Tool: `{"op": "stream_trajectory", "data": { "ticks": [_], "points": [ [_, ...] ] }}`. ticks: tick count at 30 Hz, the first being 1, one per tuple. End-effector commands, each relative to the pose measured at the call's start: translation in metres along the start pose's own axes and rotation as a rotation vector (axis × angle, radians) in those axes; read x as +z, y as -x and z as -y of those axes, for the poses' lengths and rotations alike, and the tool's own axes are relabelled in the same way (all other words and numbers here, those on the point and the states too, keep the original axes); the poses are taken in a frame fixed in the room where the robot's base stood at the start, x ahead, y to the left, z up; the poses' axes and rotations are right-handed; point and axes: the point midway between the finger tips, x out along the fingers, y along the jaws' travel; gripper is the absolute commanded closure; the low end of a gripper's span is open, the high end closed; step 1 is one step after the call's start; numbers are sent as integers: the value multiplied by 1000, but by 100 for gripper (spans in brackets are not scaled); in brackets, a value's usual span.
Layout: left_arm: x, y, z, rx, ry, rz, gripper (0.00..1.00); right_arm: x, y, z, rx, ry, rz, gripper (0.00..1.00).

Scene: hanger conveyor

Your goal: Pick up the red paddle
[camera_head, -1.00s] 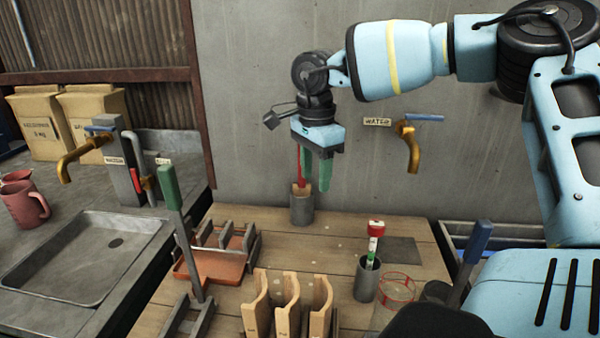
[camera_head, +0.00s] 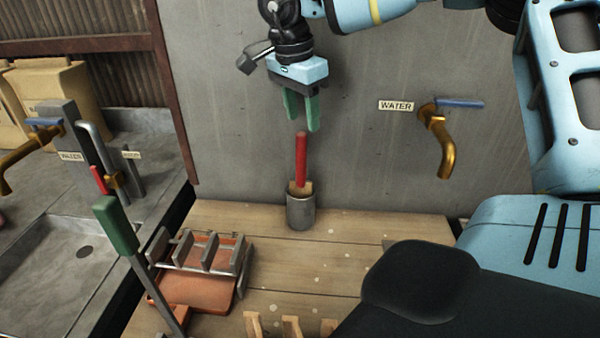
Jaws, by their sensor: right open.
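The red paddle (camera_head: 301,160) stands upright in a grey metal cup (camera_head: 301,213) near the back edge of the wooden table. Its red handle points up, and a tan part shows at the cup's rim; the rest is hidden inside the cup. My right gripper (camera_head: 302,126) points down with its green fingers apart and empty. Its fingertips are just above the top of the red handle, with no contact that I can make out. My left gripper is not in view.
An orange tray with a grey rack (camera_head: 205,297) lies left of the cup. A green-handled lever (camera_head: 116,226) rises at the front left. A brass water tap (camera_head: 446,150) projects from the wall on the right. The table around the cup is clear.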

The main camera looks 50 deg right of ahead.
Motion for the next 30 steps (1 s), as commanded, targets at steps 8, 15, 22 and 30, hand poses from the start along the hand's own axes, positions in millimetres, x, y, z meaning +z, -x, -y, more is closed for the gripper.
{"op": "stream_trajectory", "data": {
  "ticks": [8,15,22,30],
  "points": [
    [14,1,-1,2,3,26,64,0,-19,0,4,0,-1,53],
    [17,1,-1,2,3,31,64,1,-27,1,0,-1,0,53],
    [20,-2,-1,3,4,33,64,4,-47,4,4,0,0,53],
    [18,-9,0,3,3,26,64,6,-78,6,1,-1,1,53]
  ]
}}
